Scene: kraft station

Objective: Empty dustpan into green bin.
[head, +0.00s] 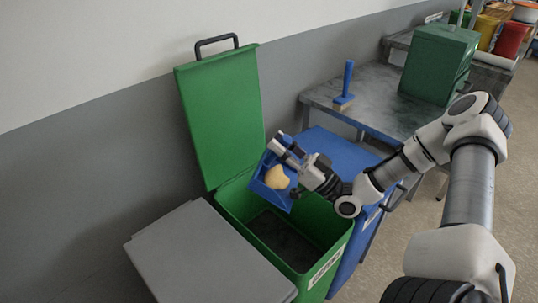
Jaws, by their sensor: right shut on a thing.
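The green bin (229,208) stands in the middle of the head view with its green lid (222,120) raised against the wall. Its inside is open and looks dark at the bottom. The blue dustpan (258,187) is over the bin's back right part, tilted. A yellowish lump (277,178) is in the dustpan. My right gripper (290,152) is shut on the dustpan; its fingertips partly hide the dustpan's handle. My left gripper is not in view.
A blue bin (340,150) stands right of the green bin, and a grey lid (205,255) lies at the left front. A blue-handled brush (346,88) stands on the grey table (375,90) near a green box (436,65).

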